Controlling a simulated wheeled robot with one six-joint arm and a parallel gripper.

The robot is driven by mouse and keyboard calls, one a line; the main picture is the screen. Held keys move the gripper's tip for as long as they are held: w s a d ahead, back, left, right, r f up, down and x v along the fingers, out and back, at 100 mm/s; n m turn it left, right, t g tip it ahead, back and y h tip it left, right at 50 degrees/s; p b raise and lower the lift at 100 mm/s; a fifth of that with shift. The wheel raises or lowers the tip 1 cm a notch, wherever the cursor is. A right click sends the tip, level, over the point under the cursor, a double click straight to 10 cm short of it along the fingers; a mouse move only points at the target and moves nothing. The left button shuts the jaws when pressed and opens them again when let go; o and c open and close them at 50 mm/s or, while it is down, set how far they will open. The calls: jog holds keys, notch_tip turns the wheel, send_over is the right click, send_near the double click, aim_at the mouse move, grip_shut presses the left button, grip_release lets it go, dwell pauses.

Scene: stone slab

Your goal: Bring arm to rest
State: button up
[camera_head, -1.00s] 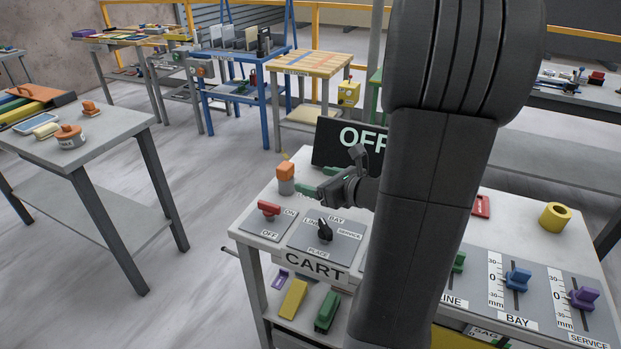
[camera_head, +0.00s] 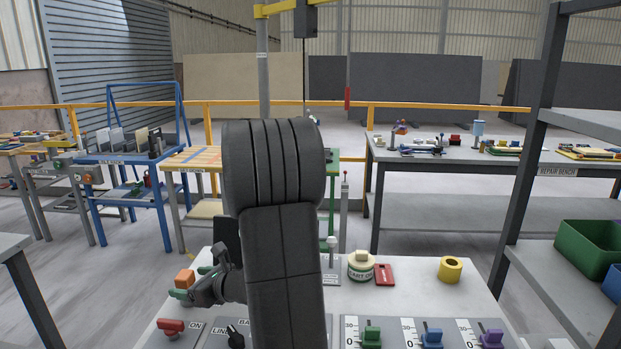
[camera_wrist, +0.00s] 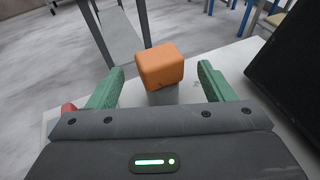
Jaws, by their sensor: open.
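My arm rises through the middle of the head view, and my gripper (camera_head: 192,284) is at its lower left, over the cart top (camera_head: 418,290). In the wrist view the two green fingers of my gripper (camera_wrist: 160,70) are spread wide. An orange block (camera_wrist: 163,66) on a grey post appears between the fingertips, with a gap on each side. The orange block also shows in the head view (camera_head: 185,278). The fingers hold nothing. My arm hides part of the cart's controls and the dark sign behind it.
On the cart are a red switch (camera_head: 171,327), a black knob (camera_head: 235,338), a round pot (camera_head: 361,266), a red tag (camera_head: 384,274), a yellow ring (camera_head: 451,269) and coloured sliders (camera_head: 432,336). A shelf with a green bin (camera_head: 585,255) stands at right. A repair bench (camera_head: 480,160) stands behind.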

aim_at(181, 273)
jog(key=x, duration=0.4)
jog(key=shift+f, duration=0.1)
jog(key=shift+r+p, duration=0.4)
jog(key=shift+f, duration=0.15)
jog(key=shift+f+b, duration=0.25)
jog(key=shift+b, duration=0.1)
jog(key=v, duration=1.4)
jog(key=shift+d+r, duration=0.1)
jog(key=shift+r, duration=0.05)
jog(key=x, duration=1.4)
jog(key=shift+a, duration=0.25)
jog(key=r+p, duration=0.3)
jog(key=shift+s+d+r, duration=0.1)
jog(key=shift+d+r, duration=0.1)
notch_tip(181, 273, up, 2)
jog(key=p, duration=0.2)
jog(key=shift+r+p, duration=0.15)
jog(key=shift+p, duration=0.2)
